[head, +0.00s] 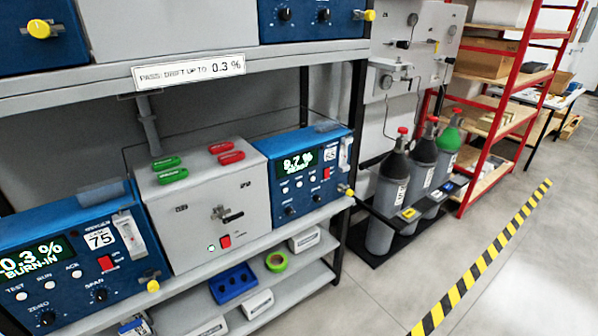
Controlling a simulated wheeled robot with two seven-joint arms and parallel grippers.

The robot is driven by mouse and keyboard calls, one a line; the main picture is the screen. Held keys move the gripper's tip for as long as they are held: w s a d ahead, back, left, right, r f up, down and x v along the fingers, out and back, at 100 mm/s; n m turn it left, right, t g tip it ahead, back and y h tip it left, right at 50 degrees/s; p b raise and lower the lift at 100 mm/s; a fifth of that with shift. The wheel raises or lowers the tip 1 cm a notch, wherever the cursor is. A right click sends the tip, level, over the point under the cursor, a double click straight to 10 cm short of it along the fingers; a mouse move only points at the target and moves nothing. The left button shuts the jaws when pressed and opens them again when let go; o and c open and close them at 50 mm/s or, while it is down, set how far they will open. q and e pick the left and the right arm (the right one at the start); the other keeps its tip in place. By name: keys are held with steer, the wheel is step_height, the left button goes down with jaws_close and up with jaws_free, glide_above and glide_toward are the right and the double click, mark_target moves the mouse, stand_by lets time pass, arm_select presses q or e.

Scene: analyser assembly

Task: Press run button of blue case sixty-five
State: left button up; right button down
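Blue case sixty-five (262,146) stands on the middle shelf, right of the grey box. Its label (330,155) reads 65. Its lit green display (295,163) reads about 9.7 %, with a second line too small to read surely. Below the display is a row of small white buttons. By the layout of the other case, the middle one is the run button (299,183); its own lettering is too small to read. A red switch (326,173) and dark knobs sit on the same front. Neither of my grippers is in view.
Blue case 75 (130,263), showing BURN-IN, stands at the left. The grey box (195,225) between them carries red and green clips. A sign (188,71) reads PASS: DRIFT UP TO 0.3 %. Gas cylinders (390,185) stand right of the rack; floor in front is clear.

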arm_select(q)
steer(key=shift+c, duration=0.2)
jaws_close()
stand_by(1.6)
